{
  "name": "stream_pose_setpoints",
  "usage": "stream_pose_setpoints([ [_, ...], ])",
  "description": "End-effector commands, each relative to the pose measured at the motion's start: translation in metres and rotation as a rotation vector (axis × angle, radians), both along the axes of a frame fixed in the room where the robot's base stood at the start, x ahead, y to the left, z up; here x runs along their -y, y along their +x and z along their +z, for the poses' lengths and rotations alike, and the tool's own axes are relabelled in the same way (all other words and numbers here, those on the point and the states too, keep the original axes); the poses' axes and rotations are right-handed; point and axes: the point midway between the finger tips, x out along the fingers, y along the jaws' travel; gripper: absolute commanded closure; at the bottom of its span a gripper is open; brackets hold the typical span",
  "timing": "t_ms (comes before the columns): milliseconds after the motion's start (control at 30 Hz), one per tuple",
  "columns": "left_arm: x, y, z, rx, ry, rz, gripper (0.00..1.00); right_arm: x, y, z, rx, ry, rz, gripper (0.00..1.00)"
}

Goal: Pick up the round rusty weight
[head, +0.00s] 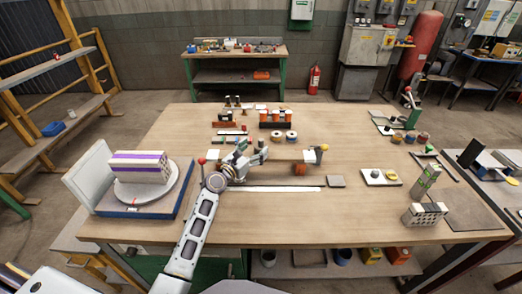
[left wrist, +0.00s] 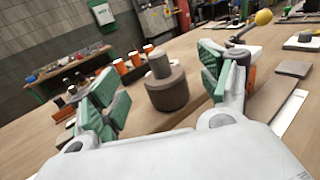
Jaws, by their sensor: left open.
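The round rusty weight (left wrist: 168,93) shows in the left wrist view as a dark brown cylinder with a narrower grey-brown top. It stands upright on the wooden table (head: 380,225). My left gripper (head: 252,156) is open over the middle of the table in the head view. In the left wrist view its green-padded fingers (left wrist: 163,85) appear on either side of the weight, with gaps between pads and weight. Whether the weight is fully between the fingers or just beyond them, I cannot tell. In the head view I cannot pick the weight out clearly near the gripper. My right gripper is not in view.
Orange containers (head: 275,118) and two round rolls (head: 291,136) stand behind the gripper. A yellow-knobbed lever (head: 322,148) is to its right. A long white strip (head: 275,189) lies in front. A striped block (head: 140,167) sits at left.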

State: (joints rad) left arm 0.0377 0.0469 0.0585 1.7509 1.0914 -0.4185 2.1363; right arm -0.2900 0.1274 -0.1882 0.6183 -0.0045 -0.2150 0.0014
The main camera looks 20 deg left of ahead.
Motion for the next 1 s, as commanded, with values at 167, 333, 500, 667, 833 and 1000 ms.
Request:
stream_pose_setpoints([
  [167, 0.0, 0.001, 0.0, 0.0, 0.0, 0.0, 0.22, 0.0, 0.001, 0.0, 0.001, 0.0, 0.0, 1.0],
  [333, 0.0, 0.001, 0.0, -0.001, 0.0, 0.0, 0.22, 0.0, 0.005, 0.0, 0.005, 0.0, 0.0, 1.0],
  [500, 0.002, 0.005, -0.001, -0.001, 0.0, -0.001, 0.22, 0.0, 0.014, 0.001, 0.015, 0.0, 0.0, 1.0],
  [667, 0.005, 0.015, -0.001, 0.0, 0.0, -0.001, 0.22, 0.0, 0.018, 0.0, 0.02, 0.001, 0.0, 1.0],
  [833, 0.008, 0.029, -0.002, 0.0, 0.002, 0.0, 0.22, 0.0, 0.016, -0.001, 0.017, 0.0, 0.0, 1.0],
  [1000, 0.013, 0.041, -0.002, -0.001, 0.001, -0.001, 0.22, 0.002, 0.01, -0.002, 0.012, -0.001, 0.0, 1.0],
])
